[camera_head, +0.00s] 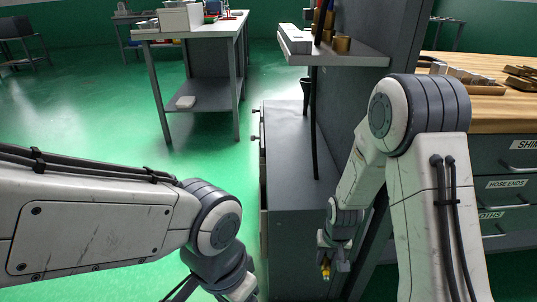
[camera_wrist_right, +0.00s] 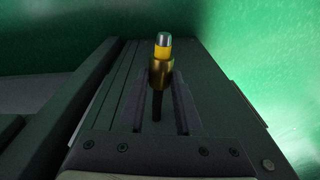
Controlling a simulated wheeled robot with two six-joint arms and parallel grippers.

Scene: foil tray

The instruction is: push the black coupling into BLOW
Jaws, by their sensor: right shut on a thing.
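My right gripper (camera_head: 328,264) hangs low beside the grey cabinet, pointing down. In the right wrist view its fingers (camera_wrist_right: 160,105) are shut on a brass fitting (camera_wrist_right: 160,72) with a yellow band and a grey tip. The yellow band (camera_head: 326,271) also shows small in the head view. A dark stem shows between the fingers below the brass. I cannot make out a black coupling or a BLOW label for certain. My left gripper (camera_head: 238,290) is at the bottom edge, mostly cut off.
A grey shelf (camera_head: 345,56) on an upright panel bears a white block (camera_head: 294,40) and brass pieces (camera_head: 341,44). A black hose (camera_head: 314,140) hangs below it. The grey cabinet (camera_head: 288,150) stands beneath. A wooden bench (camera_head: 480,118) with labelled drawers is at right.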

